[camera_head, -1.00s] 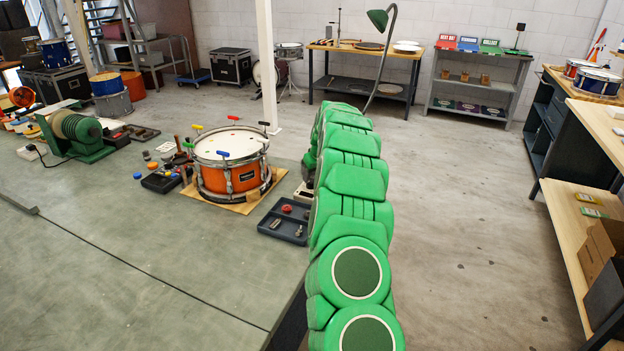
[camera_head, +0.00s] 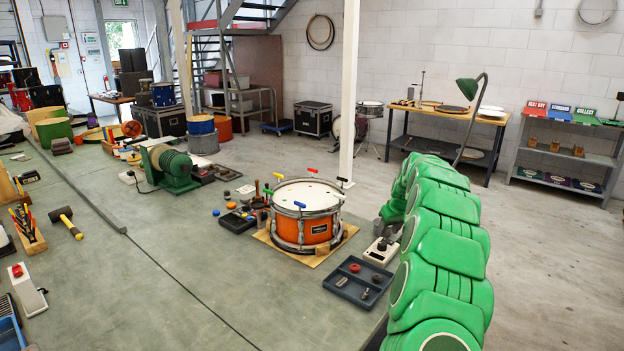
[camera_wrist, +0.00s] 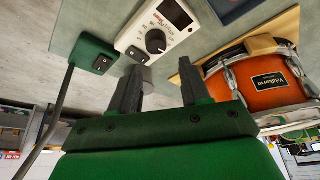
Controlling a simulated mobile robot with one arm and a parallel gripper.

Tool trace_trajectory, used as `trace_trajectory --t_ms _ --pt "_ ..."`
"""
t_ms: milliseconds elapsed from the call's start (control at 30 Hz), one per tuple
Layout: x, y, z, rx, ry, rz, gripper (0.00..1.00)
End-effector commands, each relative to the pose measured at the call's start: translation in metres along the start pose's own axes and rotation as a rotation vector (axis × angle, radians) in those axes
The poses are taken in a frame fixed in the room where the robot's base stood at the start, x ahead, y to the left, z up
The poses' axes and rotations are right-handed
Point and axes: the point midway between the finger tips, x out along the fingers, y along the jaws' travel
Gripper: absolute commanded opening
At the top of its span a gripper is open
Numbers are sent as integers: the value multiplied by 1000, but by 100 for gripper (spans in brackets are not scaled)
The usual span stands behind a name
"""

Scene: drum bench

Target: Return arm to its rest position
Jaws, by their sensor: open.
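My green arm reaches out along the right side of the head view. Its far end is by the bench edge, close to the orange drum, and the fingers are hidden there. In the wrist view my gripper (camera_wrist: 160,90) is open, its two dark fingers apart with nothing between them. A white meter box with a dial (camera_wrist: 158,30) shows beyond the fingertips; it also shows in the head view (camera_head: 381,251) to the right of the drum. The orange drum (camera_head: 318,230) stands on a wooden board, and it is at the right of the wrist view (camera_wrist: 265,85).
A dark parts tray (camera_head: 345,292) lies in front of the drum. A lamp (camera_head: 468,88) and a white post (camera_head: 349,80) stand behind. The front bench middle is clear.

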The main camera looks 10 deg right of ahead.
Motion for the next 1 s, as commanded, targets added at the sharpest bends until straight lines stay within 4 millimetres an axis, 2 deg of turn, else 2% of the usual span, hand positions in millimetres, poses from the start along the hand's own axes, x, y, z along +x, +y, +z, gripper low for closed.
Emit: trace_trajectory --t_ms 233,467,767,1000 --pt "-37 -48 6 -4 -20 -52 46" --pt "-78 -100 23 -10 -54 -100 46" --pt "-129 -161 59 -18 -111 -143 46" --pt "-170 -203 98 -23 -162 -158 46"
